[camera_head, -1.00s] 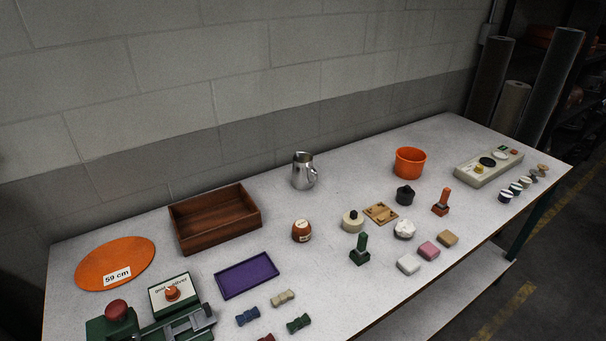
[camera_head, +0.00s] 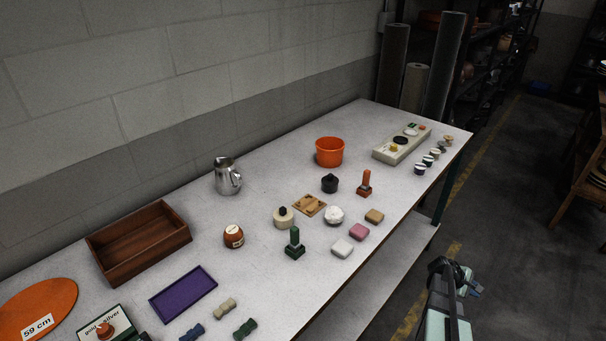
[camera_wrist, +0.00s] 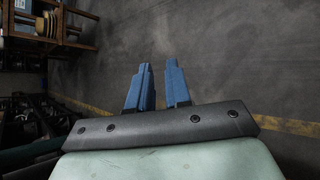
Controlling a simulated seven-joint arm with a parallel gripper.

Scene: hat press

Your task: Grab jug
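The jug (camera_head: 227,176) is a shiny metal pitcher. It stands upright on the white table near the back wall, between the wooden box and the orange bucket, with its handle to the right. My gripper (camera_wrist: 159,68) shows two blue fingers with a gap between them in the wrist view; it is open and empty, over the grey floor. In the head view my arm is at the lower right, off the table's front edge and far from the jug. The jug is not in the wrist view.
A brown wooden box (camera_head: 139,242) stands left of the jug and an orange bucket (camera_head: 330,152) to its right. A small brown pot (camera_head: 233,236) is in front. Stamps, soaps and a purple tray (camera_head: 184,293) fill the nearer table. Bare table surrounds the jug.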

